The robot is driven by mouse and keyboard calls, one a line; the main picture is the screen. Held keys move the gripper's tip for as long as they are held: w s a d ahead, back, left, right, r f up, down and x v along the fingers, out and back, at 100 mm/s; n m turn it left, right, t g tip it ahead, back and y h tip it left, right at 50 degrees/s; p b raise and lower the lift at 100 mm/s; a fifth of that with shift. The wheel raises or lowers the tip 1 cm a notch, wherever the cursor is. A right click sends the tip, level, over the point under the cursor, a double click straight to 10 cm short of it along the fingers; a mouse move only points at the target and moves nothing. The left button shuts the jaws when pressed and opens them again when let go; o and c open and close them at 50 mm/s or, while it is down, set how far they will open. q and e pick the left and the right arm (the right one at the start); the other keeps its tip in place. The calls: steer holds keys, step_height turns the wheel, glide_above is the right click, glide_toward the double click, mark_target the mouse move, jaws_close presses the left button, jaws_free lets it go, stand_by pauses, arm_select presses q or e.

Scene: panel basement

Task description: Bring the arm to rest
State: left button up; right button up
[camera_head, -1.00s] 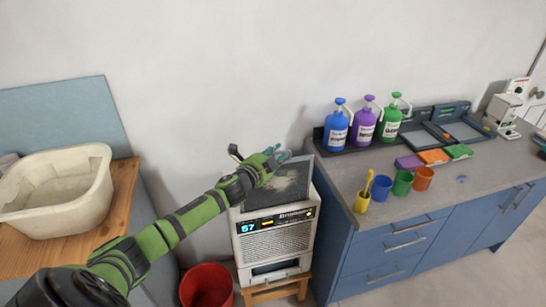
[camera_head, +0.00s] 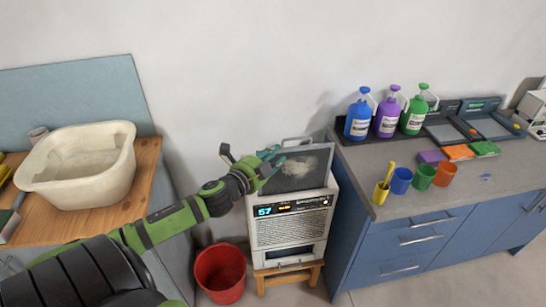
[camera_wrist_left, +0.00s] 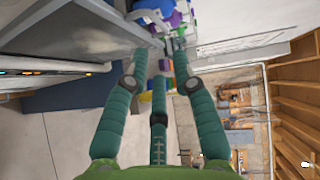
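My left arm reaches in from the lower left in the head view. Its green and black gripper (camera_head: 268,158) is at the upper left of a white boxy machine (camera_head: 290,231), in front of the machine's dark top panel (camera_head: 310,168) as seen from the head. I cannot tell whether it touches the panel. In the left wrist view the teal fingers (camera_wrist_left: 160,53) are spread apart with nothing held between them. The dusty panel also shows there at the upper left (camera_wrist_left: 75,35). My right gripper is not in view.
The machine, its display reading 57, stands on a wooden stool (camera_head: 287,275). A red bucket (camera_head: 220,274) is left of it. A cream basin (camera_head: 82,172) sits on a wooden top at left. A blue cabinet (camera_head: 400,245) with bottles and cups stands at right.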

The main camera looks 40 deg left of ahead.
arm_select(q)
steer(key=shift+s, duration=0.15)
stand_by(0.4)
steer(key=s+a+f+n+g+y+b, duration=0.1)
steer(key=s+a+f+n+g, duration=0.15)
steer(key=f, duration=0.85)
steer(key=s+a+f+n+g+y, duration=0.1)
steer(key=s+f+n+g, duration=0.15)
steer(key=f, duration=0.75)
steer(key=s+d+f+n+g+b, duration=0.1)
steer(key=s+f+n+g, duration=0.1)
steer(key=s+f, duration=0.45)
steer(key=s+d+f+n+g, duration=0.1)
steer(key=s+f, duration=0.3)
steer(key=f, duration=0.6)
steer(key=s+d+f+n+g+h, duration=0.1)
steer(key=s+d+f+g, duration=0.1)
steer(key=s+d+f, duration=0.4)
steer(key=s+d+f+n+g+h+b, duration=0.1)
steer(key=s+d+f, duration=0.5)
steer(key=s, duration=0.7)
steer(key=s+d+f+n+g+h+b, duration=0.1)
steer(key=s+d+f+n+g, duration=0.2)
steer(key=s+d+f, duration=0.4)
steer(key=s+g, duration=0.1)
steer(key=s, duration=0.2)
steer(key=shift+f, duration=0.2)
